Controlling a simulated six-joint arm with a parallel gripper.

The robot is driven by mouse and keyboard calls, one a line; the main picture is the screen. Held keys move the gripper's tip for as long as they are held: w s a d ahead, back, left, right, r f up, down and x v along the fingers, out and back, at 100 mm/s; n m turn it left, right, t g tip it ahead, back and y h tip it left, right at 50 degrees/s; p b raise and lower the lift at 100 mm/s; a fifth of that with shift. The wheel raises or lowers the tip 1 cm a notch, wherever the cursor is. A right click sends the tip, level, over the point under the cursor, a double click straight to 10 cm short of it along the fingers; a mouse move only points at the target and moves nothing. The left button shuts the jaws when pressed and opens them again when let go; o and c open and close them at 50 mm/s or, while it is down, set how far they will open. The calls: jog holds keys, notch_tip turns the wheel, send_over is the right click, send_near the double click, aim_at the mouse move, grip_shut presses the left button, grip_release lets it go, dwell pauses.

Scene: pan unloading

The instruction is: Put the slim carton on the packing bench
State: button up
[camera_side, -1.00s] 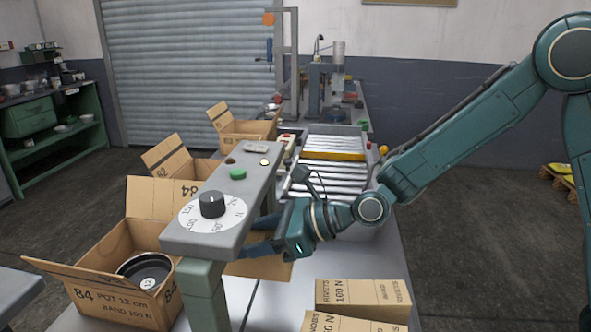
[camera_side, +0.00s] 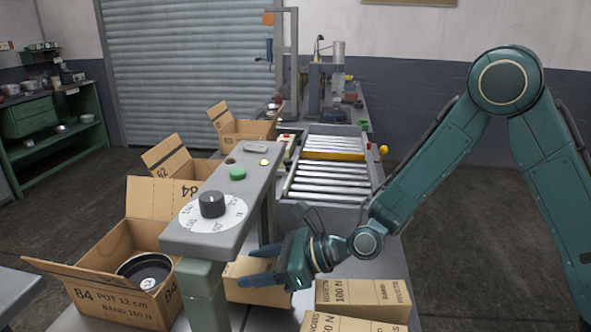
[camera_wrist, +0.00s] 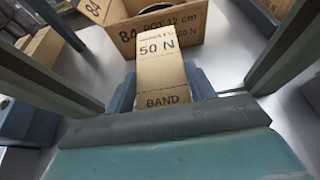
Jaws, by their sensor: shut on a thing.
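My gripper (camera_side: 262,265) is shut on a slim brown carton (camera_side: 262,297). In the wrist view the carton (camera_wrist: 160,74) sits between the two fingers and is marked "50 N" and "BAND". In the side view it is partly hidden by the fingers and the green post, low over the grey surface (camera_side: 242,315). I cannot tell whether it touches that surface, or whether that surface is the packing bench.
An open box (camera_side: 90,285) marked "84 POT 12 cm" holds a dark round pot (camera_side: 146,270), left of the post (camera_side: 203,290). Closed cartons (camera_side: 362,297) stand right of my gripper. A dial beam (camera_side: 185,240) hangs above. A roller conveyor (camera_side: 325,178) lies behind.

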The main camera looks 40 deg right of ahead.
jog(key=shift+f, duration=1.4)
jog(key=shift+f, duration=0.2)
jog(key=o, duration=1.2)
jog(key=shift+f, duration=0.15)
jog(key=shift+o, duration=0.2)
jog(key=shift+s+d+r, duration=0.4)
jog(key=shift+d+r, duration=0.05)
jog(key=v, duration=1)
jog(key=shift+s+d+r, duration=0.15)
jog(key=shift+s+r, duration=0.05)
jog(key=shift+r, duration=0.05)
